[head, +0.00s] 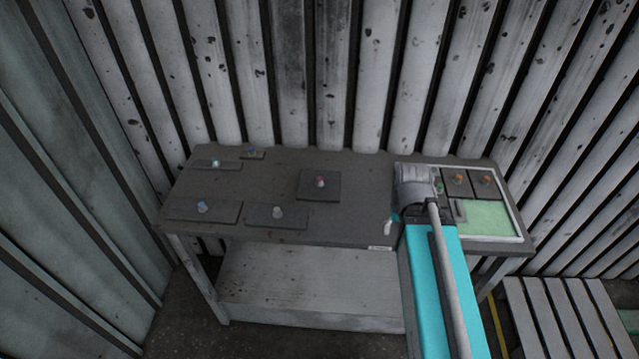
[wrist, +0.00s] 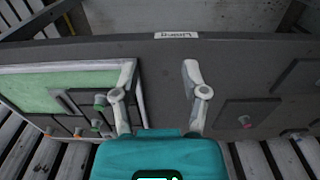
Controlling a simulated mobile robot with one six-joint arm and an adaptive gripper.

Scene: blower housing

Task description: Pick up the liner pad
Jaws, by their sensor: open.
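Several flat dark plates with small knobs lie on the table; I cannot tell which is the liner pad. A plate with a red knob (head: 309,190) lies mid-table and shows at right in the wrist view (wrist: 236,112). A wide plate (head: 182,208) and a smaller plate (head: 260,216), both with pale knobs, lie near the front edge at left. Two small plates lie behind them. My gripper (wrist: 159,72) is open and empty, its fingers apart above bare tabletop between the tray and the red-knob plate. In the head view my arm mostly hides it.
A pale-rimmed tray (head: 521,232) with a green area (head: 487,218) and dark squares with orange knobs is at the table's right; my arm covers part of it. The grey table (head: 345,222) has bare room around the plates. Corrugated walls (head: 330,60) stand behind and at left. A slatted pallet (head: 560,315) lies at lower right.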

